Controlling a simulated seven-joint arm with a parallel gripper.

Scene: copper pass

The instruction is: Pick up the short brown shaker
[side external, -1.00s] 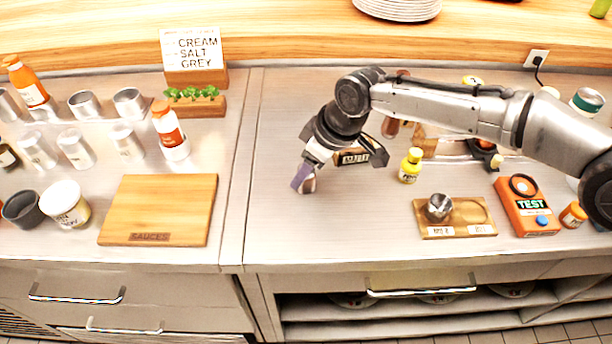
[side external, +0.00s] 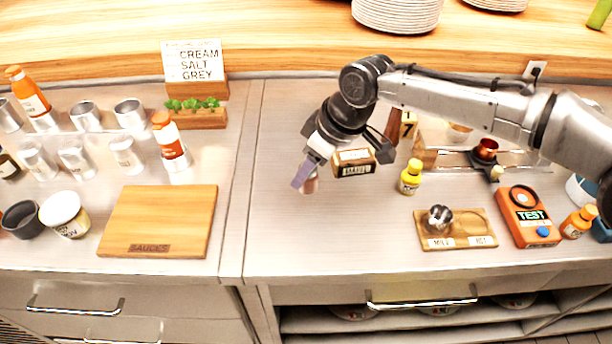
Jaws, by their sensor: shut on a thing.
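My gripper (side external: 305,177) points down over the open counter right of the seam, with a purple finger facing the camera. It is shut on a small brownish thing, taken to be the short brown shaker (side external: 313,186), which shows just beside and below the finger. Most of it is hidden by the finger, so its lid and full shape cannot be made out. I cannot tell whether its base touches the counter.
A small labelled box (side external: 354,162) stands close right of my gripper, with a yellow bottle (side external: 411,177) beyond it. A wooden tray (side external: 461,243) holds a metal cup. An orange tester (side external: 528,216) is further right. A cutting board (side external: 160,215) lies left; the counter front is clear.

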